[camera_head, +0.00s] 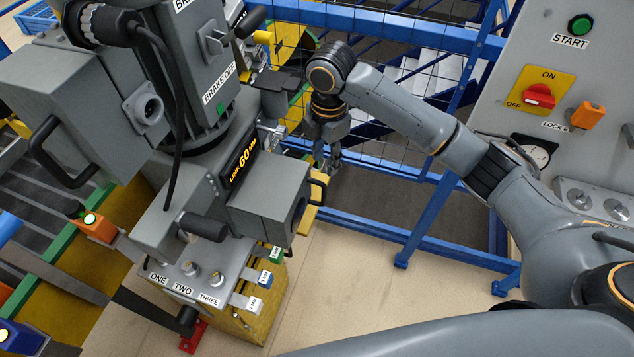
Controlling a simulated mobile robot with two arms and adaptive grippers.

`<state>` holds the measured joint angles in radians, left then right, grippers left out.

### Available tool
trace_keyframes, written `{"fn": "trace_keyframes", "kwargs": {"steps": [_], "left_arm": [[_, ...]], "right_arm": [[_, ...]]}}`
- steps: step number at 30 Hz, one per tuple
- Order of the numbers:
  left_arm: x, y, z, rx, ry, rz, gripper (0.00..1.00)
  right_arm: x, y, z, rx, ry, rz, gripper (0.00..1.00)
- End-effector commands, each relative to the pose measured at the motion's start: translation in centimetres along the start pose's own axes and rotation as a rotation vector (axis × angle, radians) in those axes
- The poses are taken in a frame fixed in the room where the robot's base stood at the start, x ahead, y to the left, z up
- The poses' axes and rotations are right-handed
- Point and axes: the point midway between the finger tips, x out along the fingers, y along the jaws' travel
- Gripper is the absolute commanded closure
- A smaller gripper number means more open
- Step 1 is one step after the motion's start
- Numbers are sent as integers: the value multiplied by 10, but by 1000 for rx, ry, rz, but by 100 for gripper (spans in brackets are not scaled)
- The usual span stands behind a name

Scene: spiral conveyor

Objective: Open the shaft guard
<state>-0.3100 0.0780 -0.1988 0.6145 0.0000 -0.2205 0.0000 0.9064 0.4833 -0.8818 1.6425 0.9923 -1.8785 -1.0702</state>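No part in the camera_head view is labelled as the shaft guard, so I cannot tell for certain which it is. A grey box-shaped cover (262,205) with a black handle (319,189) on its right side sits low on the machine. A larger grey cover (75,105) with a black handle (52,150) is at the upper left. My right gripper (331,164) points down just above and right of the lower cover's handle. Its fingers are small and dark; whether they touch the handle is unclear. My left gripper is out of view.
A control panel (575,65) with a red knob (538,96) stands at the right. Blue railing and mesh (425,215) run behind my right arm. Switches marked ONE, TWO, THREE (188,268) are on the machine's front. Beige floor (350,275) is clear in front of the railing.

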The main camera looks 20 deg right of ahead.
Motion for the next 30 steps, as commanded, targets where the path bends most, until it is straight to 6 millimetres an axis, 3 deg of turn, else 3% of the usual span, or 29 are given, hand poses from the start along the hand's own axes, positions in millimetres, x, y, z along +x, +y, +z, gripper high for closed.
{"fn": "trace_keyframes", "kwargs": {"steps": [3, 8, 18, 24, 30], "left_arm": [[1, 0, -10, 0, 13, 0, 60], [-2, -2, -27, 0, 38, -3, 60], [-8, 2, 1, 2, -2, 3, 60], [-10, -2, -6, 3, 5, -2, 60], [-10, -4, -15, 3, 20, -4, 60]], "right_arm": [[-3, -4, 1, -35, -16, -13, 63], [17, -6, 1, -34, -14, -18, 63], [89, -6, 2, -31, -14, -15, 63], [119, -6, 2, -32, -14, -12, 63], [131, -6, 2, -33, -14, -11, 63]]}}
